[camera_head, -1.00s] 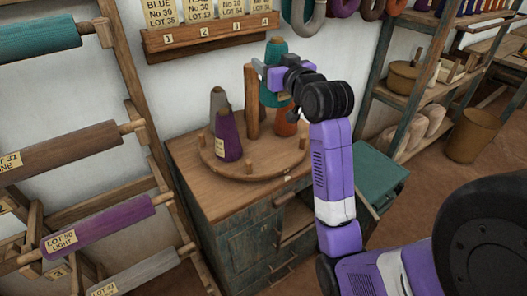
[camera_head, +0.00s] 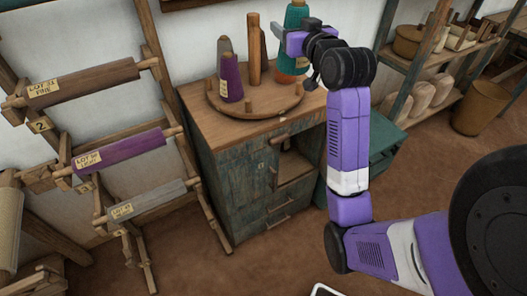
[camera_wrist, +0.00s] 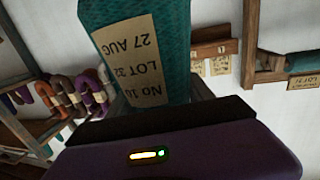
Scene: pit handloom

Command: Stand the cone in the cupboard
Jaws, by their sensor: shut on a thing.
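The teal cone (camera_head: 296,14) is held upright by my gripper (camera_head: 284,40) above the right side of the round turntable. It fills the upper middle of the wrist view (camera_wrist: 175,60), with a paper label reading No 10, LOT 32, 27 AUG. My gripper is shut on the cone; the fingertips are mostly hidden. The cupboard (camera_head: 236,190) is the worn blue-green wooden cabinet below the turntable.
A rack of rolls (camera_head: 120,148) is left; shelves (camera_head: 440,85) stand right. Floor in front is clear.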

